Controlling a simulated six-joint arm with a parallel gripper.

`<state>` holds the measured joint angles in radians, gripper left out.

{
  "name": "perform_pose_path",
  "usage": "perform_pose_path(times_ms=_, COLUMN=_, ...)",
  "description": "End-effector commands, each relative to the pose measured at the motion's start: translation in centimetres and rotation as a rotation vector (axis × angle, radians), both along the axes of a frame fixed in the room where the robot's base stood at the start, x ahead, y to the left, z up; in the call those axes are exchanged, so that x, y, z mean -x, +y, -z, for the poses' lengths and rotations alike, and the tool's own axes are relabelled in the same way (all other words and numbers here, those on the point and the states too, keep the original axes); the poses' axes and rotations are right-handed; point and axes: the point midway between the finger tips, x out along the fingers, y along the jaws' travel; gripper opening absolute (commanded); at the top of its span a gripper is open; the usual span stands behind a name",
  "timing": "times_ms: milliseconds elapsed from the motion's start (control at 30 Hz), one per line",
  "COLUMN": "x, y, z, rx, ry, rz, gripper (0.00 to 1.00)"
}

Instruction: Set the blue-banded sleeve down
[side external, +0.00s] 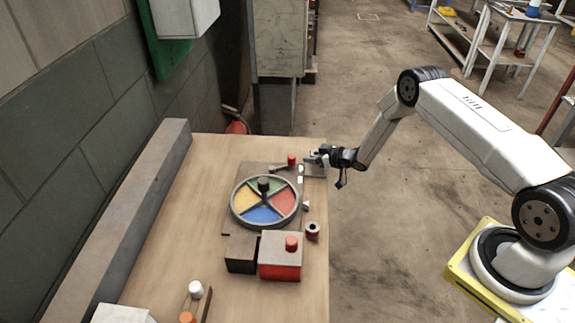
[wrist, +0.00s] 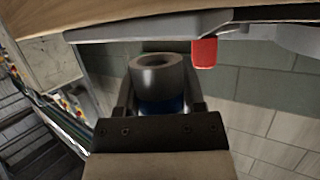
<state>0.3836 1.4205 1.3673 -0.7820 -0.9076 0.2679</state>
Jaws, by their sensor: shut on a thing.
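The blue-banded sleeve shows in the wrist view as a grey hollow ring (wrist: 158,66) with a blue band (wrist: 160,105) low on its side. My gripper (wrist: 160,92) is shut on it, with one finger on each side and the sleeve's open end showing. In the side view my gripper (side external: 316,161) is at the right edge of the wooden table (side external: 175,235), near its far end. The sleeve is too small and too covered to make out there.
A wheel tray (side external: 236,216) with coloured sectors and a dark centre knob lies left of my gripper. A red cylinder (side external: 291,160) stands close by. A small dark-and-red ring (side external: 312,230), a dark box (side external: 241,253) and a red box (side external: 280,270) are nearer. The table's left is mostly clear.

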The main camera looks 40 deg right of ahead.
Motion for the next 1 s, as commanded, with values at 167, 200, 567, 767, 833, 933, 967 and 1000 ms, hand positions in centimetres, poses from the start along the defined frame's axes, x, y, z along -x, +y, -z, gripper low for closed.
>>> perform_pose_path(times_ms=167, x=0.0, y=0.0, z=1.3, rx=0.000, ry=-0.002, rz=0.001, gripper=0.00)
perform_pose_path(times_ms=200, x=0.0, y=0.0, z=1.5, rx=0.000, ry=-0.003, rz=0.001, gripper=0.00)
perform_pose_path(times_ms=567, x=0.0, y=0.0, z=1.7, rx=0.000, ry=-0.002, rz=0.001, gripper=0.00)
perform_pose_path(times_ms=767, x=0.0, y=0.0, z=1.9, rx=0.000, ry=-0.001, rz=0.000, gripper=0.82)
perform_pose_path(times_ms=833, x=0.0, y=0.0, z=1.9, rx=0.000, ry=-0.001, rz=0.000, gripper=0.86)
perform_pose_path(times_ms=933, x=0.0, y=0.0, z=1.9, rx=0.000, ry=-0.001, rz=0.000, gripper=0.86)
perform_pose_path(times_ms=967, x=0.0, y=0.0, z=1.9, rx=0.000, ry=-0.001, rz=0.000, gripper=0.86)
perform_pose_path(times_ms=1000, x=0.0, y=0.0, z=1.9, rx=0.000, ry=-0.001, rz=0.000, gripper=0.86)
